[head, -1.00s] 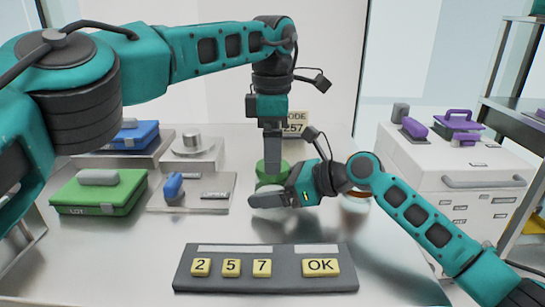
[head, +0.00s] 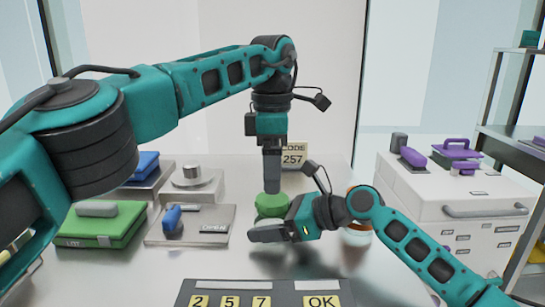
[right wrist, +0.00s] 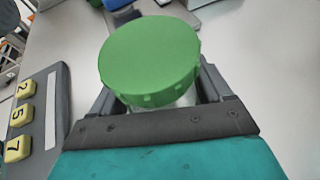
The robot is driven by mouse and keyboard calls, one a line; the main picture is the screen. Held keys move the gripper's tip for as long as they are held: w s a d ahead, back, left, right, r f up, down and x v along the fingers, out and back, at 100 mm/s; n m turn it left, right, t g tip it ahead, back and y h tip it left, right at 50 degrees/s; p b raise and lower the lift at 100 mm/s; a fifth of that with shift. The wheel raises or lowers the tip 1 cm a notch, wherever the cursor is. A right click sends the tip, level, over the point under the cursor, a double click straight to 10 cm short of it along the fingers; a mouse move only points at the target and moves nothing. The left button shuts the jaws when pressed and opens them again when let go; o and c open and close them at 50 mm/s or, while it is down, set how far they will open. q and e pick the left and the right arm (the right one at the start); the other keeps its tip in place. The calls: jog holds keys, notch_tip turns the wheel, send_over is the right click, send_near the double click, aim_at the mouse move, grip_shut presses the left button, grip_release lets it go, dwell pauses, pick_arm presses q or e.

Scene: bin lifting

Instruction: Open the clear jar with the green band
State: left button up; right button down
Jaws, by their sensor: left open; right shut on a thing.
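The clear jar (right wrist: 165,110) stands upright on the table, with a round green lid (head: 271,205) on top. The lid also shows from above in the right wrist view (right wrist: 150,60). My right gripper (head: 268,233) is shut around the jar's body below the lid, one finger on each side. My left gripper (head: 271,190) points straight down with its fingers at the top of the lid. It is open, though the gap between its fingers is hard to see. Most of the jar's body, and any band on it, is hidden by my right gripper.
A keypad (head: 263,288) with yellow keys lies at the front. On the left are a green case (head: 100,225), a blue-handled panel marked OPEN (head: 213,228) and a blue case (head: 146,165). Another jar (head: 357,238) stands behind my right arm. A white cabinet (head: 450,207) stands right.

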aim_at(272, 198)
pick_arm(q)
jog(key=shift+f, duration=2.7)
jog(key=shift+c, duration=0.4)
jog(key=c, duration=0.9)
jog(key=o, duration=1.1)
jog(key=shift+c, duration=0.2)
jog(key=shift+r, duration=0.15)
jog(key=shift+r, duration=2.15)
pick_arm(e)
grip_release()
